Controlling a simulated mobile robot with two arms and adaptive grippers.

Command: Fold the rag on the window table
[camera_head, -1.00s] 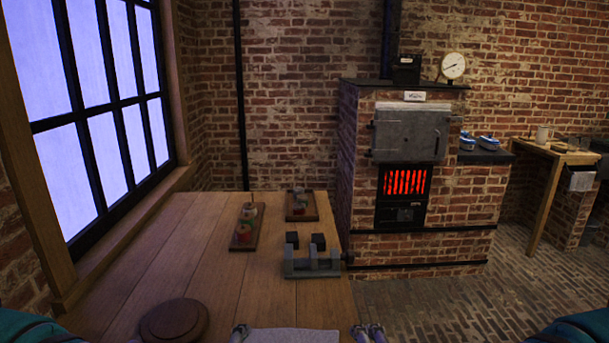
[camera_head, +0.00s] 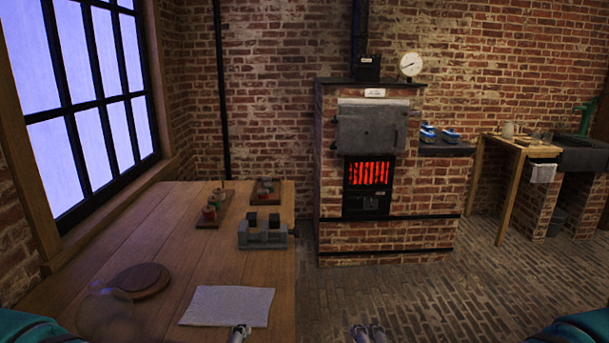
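The rag (camera_head: 228,306) is a pale grey cloth lying flat and spread out on the wooden table (camera_head: 172,240) beside the window. Its whole outline shows, near the table's front right part. My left gripper (camera_head: 240,331) is at the rag's near right edge, at the bottom of the view. Its fingertips look close together, and I cannot tell whether they touch the cloth. My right gripper (camera_head: 367,331) is off the table's right side, over the brick floor, clear of the rag. Its two fingertips stand slightly apart with nothing seen between them.
A round wooden board (camera_head: 142,280) and a clear glass dome-like object (camera_head: 105,315) are left of the rag. A grey block fixture (camera_head: 263,232) and small trays (camera_head: 214,209) with jars stand farther back. A brick stove (camera_head: 370,150) glows beyond. The floor (camera_head: 400,290) at right is open.

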